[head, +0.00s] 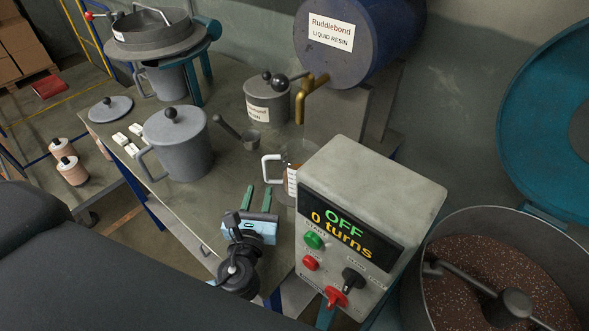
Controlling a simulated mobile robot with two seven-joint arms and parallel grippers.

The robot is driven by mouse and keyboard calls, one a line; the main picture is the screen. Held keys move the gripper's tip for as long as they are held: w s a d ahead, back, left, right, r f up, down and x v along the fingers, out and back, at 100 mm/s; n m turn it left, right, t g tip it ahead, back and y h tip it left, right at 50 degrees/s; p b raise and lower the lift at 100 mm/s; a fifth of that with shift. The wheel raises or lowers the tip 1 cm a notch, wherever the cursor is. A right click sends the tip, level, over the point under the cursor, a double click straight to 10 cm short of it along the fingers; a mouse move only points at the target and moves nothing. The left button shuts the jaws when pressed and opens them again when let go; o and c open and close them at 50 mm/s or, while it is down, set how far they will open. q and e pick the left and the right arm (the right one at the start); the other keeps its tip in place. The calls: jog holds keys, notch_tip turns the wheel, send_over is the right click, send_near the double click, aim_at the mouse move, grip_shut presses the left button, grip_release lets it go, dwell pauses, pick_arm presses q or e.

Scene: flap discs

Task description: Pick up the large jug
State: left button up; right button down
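A large grey jug (184,150) with a domed knob lid stands upright on the workbench, left of centre in the head view. Its handle (147,166) sticks out to the left. My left gripper (258,196) is below and to the right of this jug, apart from it. Its two green fingers are spread with nothing between them, pointing up the picture towards a clear measuring jug (291,182). That clear jug has a white handle and brown contents, and is partly hidden behind the control box. Another grey jug (168,82) stands under a sieve. My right gripper is not in view.
A control box (372,196) reading "OFF 0 turns" stands right of my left gripper. A lid (111,108), white blocks (128,142), a scoop (248,139) and a labelled resin pot (266,101) are on the bench (225,180). A mixer drum (505,260) stands far right.

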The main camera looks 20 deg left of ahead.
aim_at(265, 176)
pick_arm(q)
jog(key=shift+f+x, duration=0.15)
jog(key=shift+x, duration=1.75)
jog(key=shift+f+x, duration=0.15)
jog(key=shift+x, duration=1.75)
jog(key=shift+d, duration=0.15)
jog(key=shift+c, duration=0.5)
grip_shut()
